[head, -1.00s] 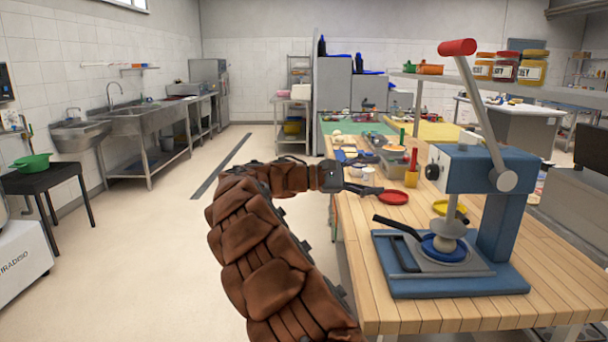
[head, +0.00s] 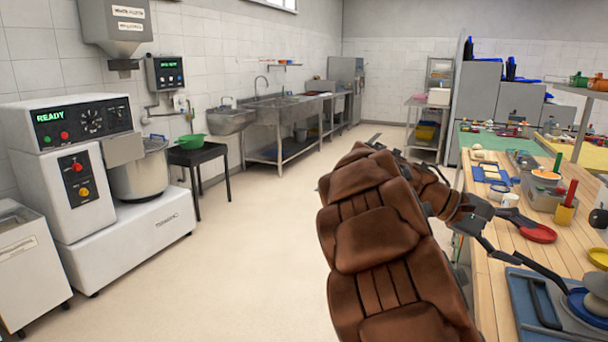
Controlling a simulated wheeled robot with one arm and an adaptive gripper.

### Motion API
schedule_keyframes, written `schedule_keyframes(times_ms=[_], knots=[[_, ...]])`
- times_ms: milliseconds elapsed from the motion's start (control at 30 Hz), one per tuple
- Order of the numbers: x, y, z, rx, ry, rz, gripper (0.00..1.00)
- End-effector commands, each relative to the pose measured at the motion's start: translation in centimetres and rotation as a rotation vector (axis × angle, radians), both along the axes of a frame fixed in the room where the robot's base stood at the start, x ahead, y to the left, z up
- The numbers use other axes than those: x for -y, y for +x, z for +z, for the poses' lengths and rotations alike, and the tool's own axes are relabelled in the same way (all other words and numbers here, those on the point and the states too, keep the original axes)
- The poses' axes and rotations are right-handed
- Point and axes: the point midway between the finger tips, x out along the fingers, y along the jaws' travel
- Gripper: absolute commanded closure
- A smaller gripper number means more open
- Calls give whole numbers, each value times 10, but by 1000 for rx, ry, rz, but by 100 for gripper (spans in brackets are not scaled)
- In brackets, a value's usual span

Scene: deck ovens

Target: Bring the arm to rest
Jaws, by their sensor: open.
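My arm, in a brown quilted cover, rises from the bottom right of the head view and bends toward the wooden worktable (head: 492,292). My gripper (head: 507,234) is at the table's left edge, with its dark fingers spread apart. I see nothing held between them.
The blue press (head: 528,318) is cut off at the lower right. A mixer (head: 75,160) stands at left, beside a black stool with a green bowl (head: 192,141). Sinks (head: 280,112) line the wall. The middle floor is clear.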

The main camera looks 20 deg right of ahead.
Motion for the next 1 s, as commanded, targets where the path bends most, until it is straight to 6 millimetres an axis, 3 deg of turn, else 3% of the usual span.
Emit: schedule_keyframes(times_ms=[67,467,900,1000], knots=[[-23,-7,-2,66,48,12,35],[-148,-33,-60,375,367,63,35],[-319,-77,-109,580,789,87,35],[-349,-89,-114,601,862,87,35]])
